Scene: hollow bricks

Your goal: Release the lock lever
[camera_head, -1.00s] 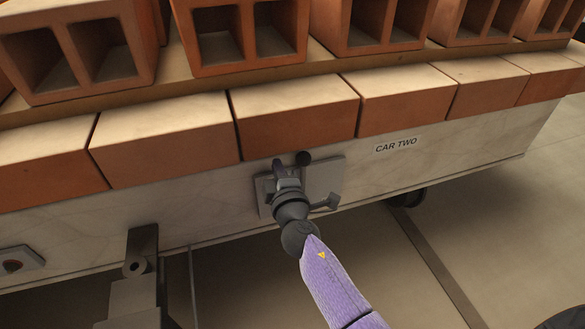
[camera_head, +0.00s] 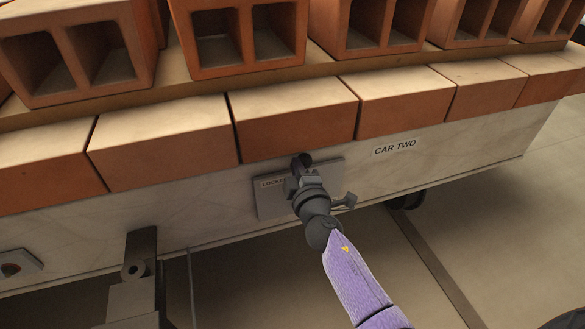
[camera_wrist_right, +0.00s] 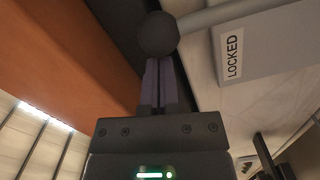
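The lock lever has a dark ball knob (camera_head: 302,159) at the upper middle of a grey plate (camera_head: 270,205) on the side of car two. In the wrist view the knob (camera_wrist_right: 158,34) sits at the end of a grey rod that runs to the upper right. A label reading LOCKED (camera_wrist_right: 234,53) is beside it. My right gripper (camera_head: 296,178) is just below the knob. Its fingers (camera_wrist_right: 160,82) are together with their tips at the knob, which hides them; I cannot tell if they touch it. My left gripper is not in view.
Orange bricks (camera_head: 298,130) line the car's deck edge above the plate, with hollow bricks (camera_head: 245,38) behind. A CAR TWO label (camera_head: 394,147) is to the right. A grey bracket (camera_head: 134,290) stands at the lower left.

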